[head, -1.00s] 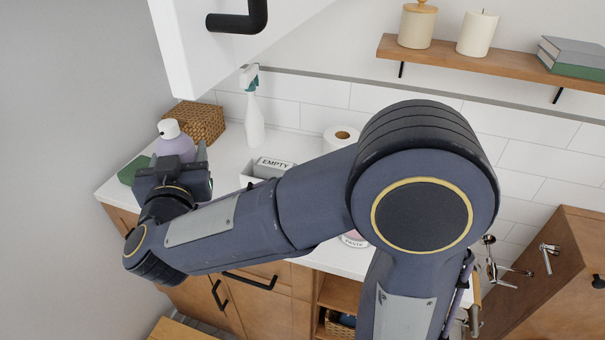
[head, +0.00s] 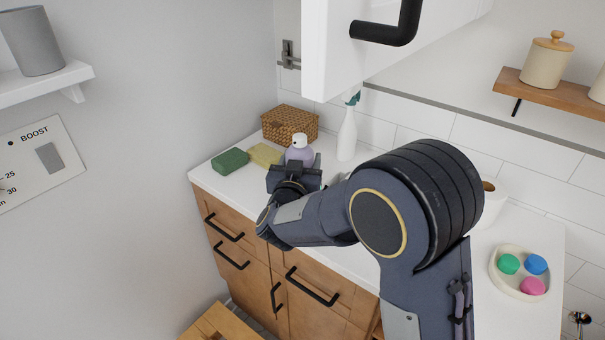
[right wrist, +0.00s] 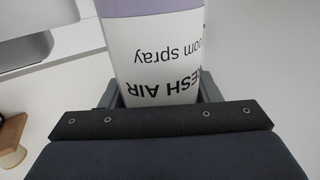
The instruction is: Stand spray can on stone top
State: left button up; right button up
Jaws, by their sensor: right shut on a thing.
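The spray can (head: 300,154) is lavender with a white cap and shows upright over the left part of the white stone top (head: 240,187). My right gripper (head: 296,173) is shut on it. In the right wrist view, the can (right wrist: 155,55) sits between the fingers of the right gripper (right wrist: 160,93), its "FRESH AIR room spray" label upside down in the picture. The can's base is hidden by the gripper, so I cannot tell whether it touches the top. My left gripper is not in view.
A green sponge (head: 230,161), a yellow sponge (head: 264,155) and a wicker basket (head: 290,124) are left of and behind the can. A white spray bottle (head: 347,136) stands behind right. A round dish (head: 506,287) holds coloured pieces. An open cabinet door (head: 390,60) hangs above.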

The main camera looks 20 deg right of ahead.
jog(key=shift+w+d+f, duration=0.1)
jog(key=shift+w+f, duration=0.1)
jog(key=f, duration=0.3)
jog(key=shift+w+d+f, duration=0.15)
jog(key=shift+w, duration=0.15)
jog(key=shift+f, duration=0.2)
jog(key=shift+f, duration=0.2)
jog(key=o, duration=1.1)
jog(key=shift+r, duration=0.1)
